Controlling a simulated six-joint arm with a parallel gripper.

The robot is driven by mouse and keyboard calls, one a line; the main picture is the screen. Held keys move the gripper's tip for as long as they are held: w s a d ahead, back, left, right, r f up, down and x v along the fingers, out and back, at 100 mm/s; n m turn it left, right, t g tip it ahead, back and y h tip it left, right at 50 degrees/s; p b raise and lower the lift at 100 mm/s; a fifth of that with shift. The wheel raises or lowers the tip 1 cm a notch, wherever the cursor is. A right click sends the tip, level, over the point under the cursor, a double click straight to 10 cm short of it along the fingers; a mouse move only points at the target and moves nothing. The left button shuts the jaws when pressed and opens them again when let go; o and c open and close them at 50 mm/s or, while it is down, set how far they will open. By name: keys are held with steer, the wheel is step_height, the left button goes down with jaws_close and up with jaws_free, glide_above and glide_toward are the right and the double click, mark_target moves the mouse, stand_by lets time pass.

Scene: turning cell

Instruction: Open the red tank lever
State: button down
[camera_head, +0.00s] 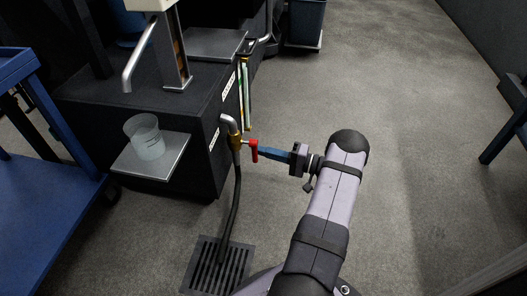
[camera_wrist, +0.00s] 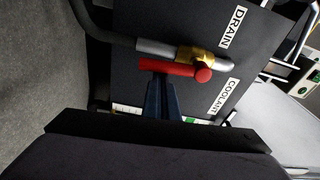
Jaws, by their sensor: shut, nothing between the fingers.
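The red lever (camera_head: 254,150) sits on a brass valve (camera_head: 235,142) at the side of the dark tank (camera_head: 130,135). In the wrist view the red lever (camera_wrist: 172,69) lies lengthwise along the pipe, beside the brass fitting (camera_wrist: 195,56). My gripper (camera_head: 262,152) has slim blue fingers and is shut with nothing between them. Its fingertips are right at the lever in both views. I cannot tell whether they touch it. In the wrist view my shut fingertips (camera_wrist: 160,80) are just below the lever's middle.
A dark hose (camera_head: 234,200) runs from the valve down to a floor drain grate (camera_head: 205,270). A clear beaker (camera_head: 146,138) stands on a small shelf (camera_head: 150,172) on the tank. DRAIN (camera_wrist: 233,28) and COOLANT (camera_wrist: 224,97) labels flank the valve. The floor to the right is open.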

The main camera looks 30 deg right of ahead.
steer(key=shift+s+a+f+m+p, duration=0.2)
steer(key=shift+s+a+m+p, duration=0.55)
steer(key=shift+p, duration=0.3)
steer(key=shift+d, duration=0.1)
steer(key=shift+w, duration=0.15)
steer(key=w+d+b, duration=0.3)
steer(key=w+b, duration=0.1)
steer(key=p+v, duration=0.4)
steer(key=v, duration=0.6)
steer(key=shift+s+r+p, duration=0.15)
steer(key=shift+r+p, duration=0.1)
steer(key=shift+p, duration=0.1)
